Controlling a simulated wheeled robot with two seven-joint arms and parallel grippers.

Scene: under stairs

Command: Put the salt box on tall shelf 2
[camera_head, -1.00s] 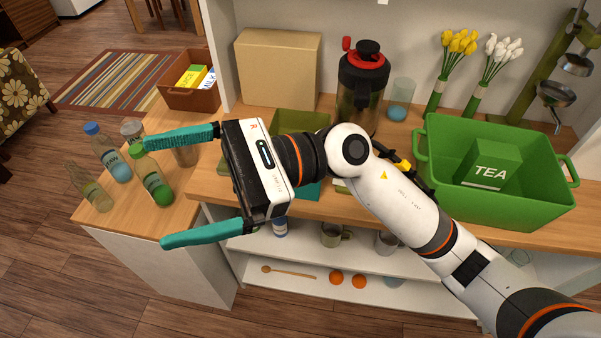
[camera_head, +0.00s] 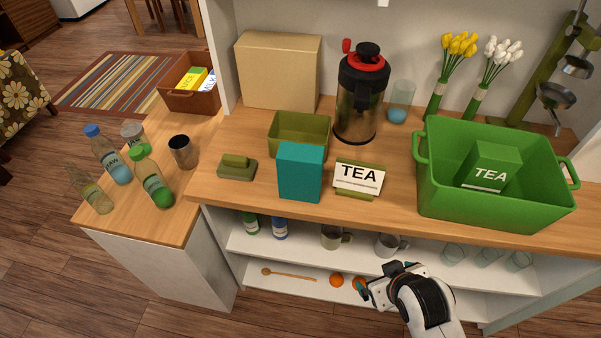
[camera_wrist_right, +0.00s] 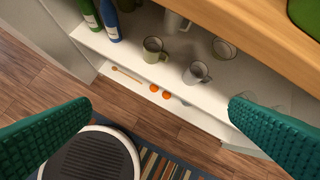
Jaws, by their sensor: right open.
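No box in view shows a readable salt label. A plain teal box (camera_head: 300,172) stands upright on the wooden counter (camera_head: 225,195), in front of an olive bin. A green box marked TEA (camera_head: 490,167) stands in the green crate. My right gripper (camera_head: 364,290) is low at the front of the shelf unit, below the counter and away from the boxes. In the right wrist view its teal fingers are wide apart with nothing between them (camera_wrist_right: 160,106). My left gripper is out of view. I cannot tell which shelf is tall shelf 2.
A brown bin (camera_head: 192,99) with boxes sits at the back left. The green crate (camera_head: 450,207) fills the counter's right. A TEA sign (camera_head: 358,178), olive bin (camera_head: 310,122) and dispenser (camera_head: 357,100) stand mid-counter. Bottles (camera_head: 152,178) stand at left. Mugs (camera_head: 334,237) are on the shelf below.

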